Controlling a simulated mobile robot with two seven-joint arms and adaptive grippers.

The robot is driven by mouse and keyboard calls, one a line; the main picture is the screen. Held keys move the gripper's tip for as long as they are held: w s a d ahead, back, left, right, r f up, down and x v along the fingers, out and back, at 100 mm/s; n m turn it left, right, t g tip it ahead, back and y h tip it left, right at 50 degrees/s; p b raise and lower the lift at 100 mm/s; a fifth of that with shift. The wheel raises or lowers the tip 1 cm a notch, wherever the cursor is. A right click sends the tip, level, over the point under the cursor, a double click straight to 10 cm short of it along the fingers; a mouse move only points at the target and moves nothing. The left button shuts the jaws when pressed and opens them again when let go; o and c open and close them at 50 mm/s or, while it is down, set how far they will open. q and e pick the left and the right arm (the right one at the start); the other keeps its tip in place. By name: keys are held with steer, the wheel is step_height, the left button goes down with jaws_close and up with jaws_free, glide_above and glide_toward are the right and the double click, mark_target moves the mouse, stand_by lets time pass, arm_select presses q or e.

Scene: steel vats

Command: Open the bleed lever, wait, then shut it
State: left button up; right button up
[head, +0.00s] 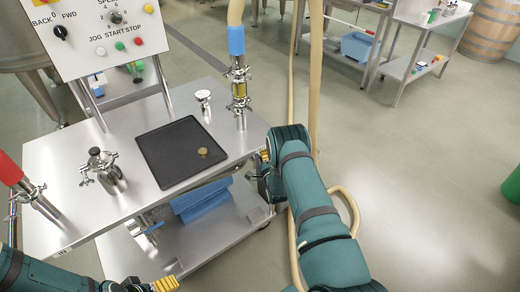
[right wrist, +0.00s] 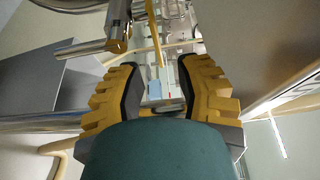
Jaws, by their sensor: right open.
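My right gripper (head: 260,165) is at the right edge of the steel cart, mostly hidden by its own arm. In the right wrist view its yellow fingers (right wrist: 157,75) are apart, with no object clearly held between them. A steel pipe end (right wrist: 118,30) and a thin yellow bar (right wrist: 155,32) lie beyond the fingertips there; I cannot tell if the bar is the bleed lever. Steel valve fittings (head: 150,225) hang below the cart's front edge. My left gripper (head: 165,284) shows only yellow finger parts at the bottom; its opening is unclear.
The cart top (head: 75,150) carries a black tray (head: 160,173) with a small brass piece (head: 203,152), a clamp fitting (head: 100,167) and an upright sight-glass pipe (head: 239,90). A control panel (head: 95,35) stands behind. A beige hose (head: 314,90) runs beside my right arm.

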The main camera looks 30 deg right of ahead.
steer(key=shift+b+x, duration=0.5)
steer(key=shift+x, duration=2.05)
jaws_close()
